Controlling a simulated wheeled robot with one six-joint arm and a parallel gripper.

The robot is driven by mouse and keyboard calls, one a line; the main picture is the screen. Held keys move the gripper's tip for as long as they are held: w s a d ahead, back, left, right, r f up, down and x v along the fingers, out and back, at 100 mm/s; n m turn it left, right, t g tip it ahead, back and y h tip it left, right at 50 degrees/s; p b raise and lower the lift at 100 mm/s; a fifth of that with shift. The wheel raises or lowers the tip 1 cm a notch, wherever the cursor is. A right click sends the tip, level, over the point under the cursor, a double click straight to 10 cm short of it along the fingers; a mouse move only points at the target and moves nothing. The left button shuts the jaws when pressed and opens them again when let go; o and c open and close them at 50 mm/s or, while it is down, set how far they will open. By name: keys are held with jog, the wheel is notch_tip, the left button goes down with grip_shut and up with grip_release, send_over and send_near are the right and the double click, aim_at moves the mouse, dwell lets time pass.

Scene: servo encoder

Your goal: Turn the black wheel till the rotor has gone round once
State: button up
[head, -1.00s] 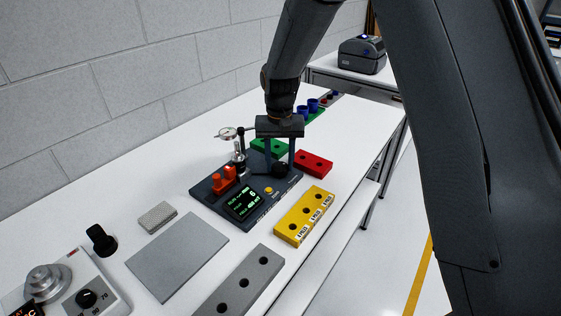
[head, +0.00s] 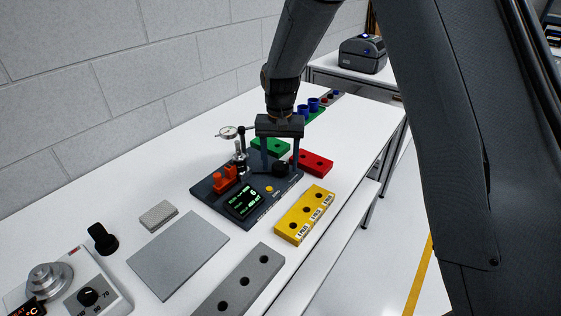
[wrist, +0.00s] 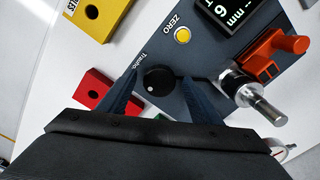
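The black wheel (head: 280,168) is a round knob with a white dot, on a dark base plate (head: 211,190). In the wrist view the black wheel (wrist: 159,81) lies between the fingertips of my gripper (wrist: 160,76). The fingers stand apart, with a small gap on each side of the wheel. My gripper (head: 280,158) also points down over the wheel in the head view. A silver metal cylinder part (wrist: 257,97) stands beside the wheel on the plate. I cannot tell which part is the rotor. The display (head: 244,203) shows green and white text, too small to read fully.
A yellow ZERO button (wrist: 183,35) and a red-orange part (head: 225,178) are on the plate. A dial gauge (head: 228,133) stands at the back. Red (head: 312,162), green (head: 270,147) and yellow (head: 305,214) blocks lie close around. A grey pad (head: 178,254) lies in front.

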aim_at(280, 166)
jog(key=shift+r+b, duration=1.15)
jog(key=shift+r, duration=2.8)
jog(key=s+d+f, duration=0.2)
jog(key=s+d, duration=0.6)
jog(key=s, duration=0.3)
jog(key=s+d+f+n+t, duration=0.1)
jog(key=s+d+f, duration=0.1)
jog(key=s+d, duration=0.7)
jog(key=s, duration=0.2)
jog(key=shift+s+d, duration=0.2)
jog(key=shift+s, duration=0.1)
jog(key=shift+f, duration=0.1)
